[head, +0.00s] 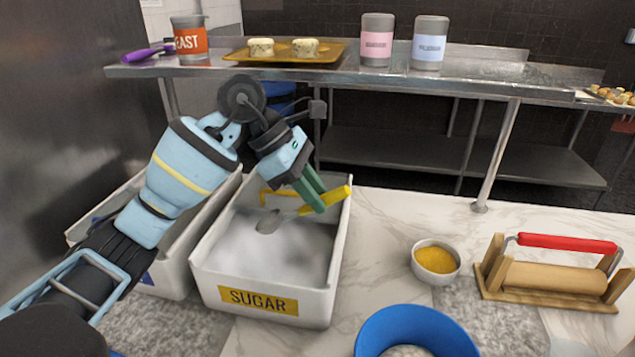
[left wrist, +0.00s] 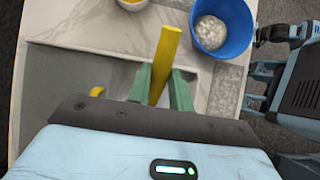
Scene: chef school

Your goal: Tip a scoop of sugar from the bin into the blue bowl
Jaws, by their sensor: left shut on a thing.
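My left gripper (head: 315,195) is shut on the yellow handle of a scoop (head: 338,198), over the right part of the sugar bin. The scoop's metal head (head: 268,222) points left, low over the white sugar (head: 265,255) or touching it; I cannot tell which. The white bin (head: 325,300) has a yellow SUGAR label. In the left wrist view the handle (left wrist: 168,50) stands between the green fingers. The blue bowl (head: 375,325) is at the front of the counter, with pale contents; it also shows in the left wrist view (left wrist: 244,38). My right gripper is not seen.
Another white bin (head: 165,280) stands left of the sugar bin. A metal shelf (head: 480,88) with jars and a tray runs behind.

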